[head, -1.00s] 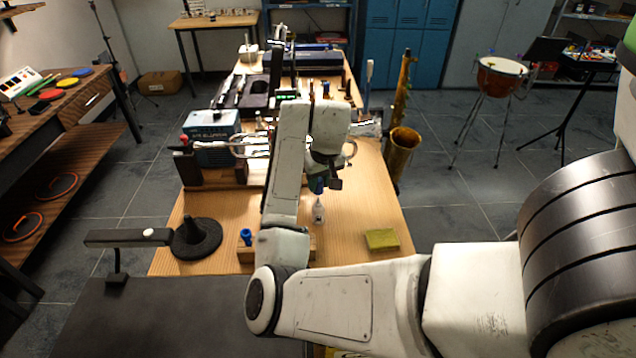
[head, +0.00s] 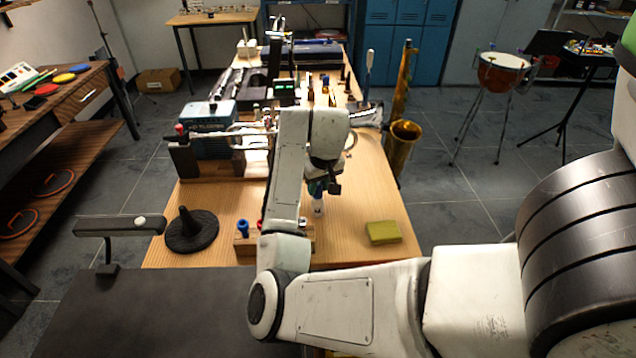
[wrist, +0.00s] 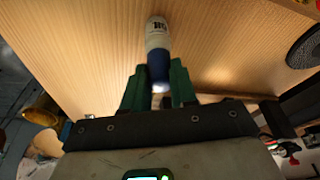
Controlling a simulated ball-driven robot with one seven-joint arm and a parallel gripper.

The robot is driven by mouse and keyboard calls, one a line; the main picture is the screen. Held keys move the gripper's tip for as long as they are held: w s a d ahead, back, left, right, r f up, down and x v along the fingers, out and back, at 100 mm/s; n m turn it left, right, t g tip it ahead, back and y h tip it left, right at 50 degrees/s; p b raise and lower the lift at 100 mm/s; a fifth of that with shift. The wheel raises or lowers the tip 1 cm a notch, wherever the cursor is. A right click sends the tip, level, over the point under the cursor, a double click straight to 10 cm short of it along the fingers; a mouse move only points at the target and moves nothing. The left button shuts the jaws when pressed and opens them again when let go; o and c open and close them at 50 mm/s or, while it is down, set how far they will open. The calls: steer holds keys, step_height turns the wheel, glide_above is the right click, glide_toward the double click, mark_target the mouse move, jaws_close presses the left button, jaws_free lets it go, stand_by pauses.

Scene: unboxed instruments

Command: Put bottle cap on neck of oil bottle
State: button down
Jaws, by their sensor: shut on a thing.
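The oil bottle (head: 318,206) is small and white and stands on the wooden table below my gripper (head: 321,188). In the wrist view, the bottle (wrist: 157,38) shows a dark printed label. My gripper (wrist: 159,84) has its green fingers shut on the blue bottle cap (wrist: 158,67). The cap is in line with the top of the bottle and appears to meet it. The neck is hidden behind the cap, so I cannot tell whether the cap is seated. In the head view my wrist and fingers hide most of the cap.
A yellow-green sponge (head: 383,233) lies right of the bottle. A wooden block (head: 246,246) with a blue-topped piece stands to the left, partly behind my arm. A black cone stand (head: 192,232) is farther left. A blue box (head: 207,118) and instruments fill the table behind.

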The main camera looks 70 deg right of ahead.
steer(key=shift+f, duration=0.45)
stand_by(0.4)
steer(key=c, duration=0.8)
jaws_free()
steer(key=p+v, duration=0.1)
steer(key=v, duration=0.9)
steer(key=shift+r, duration=0.35)
steer(key=shift+s+a, duration=0.1)
steer(key=shift+s, duration=0.05)
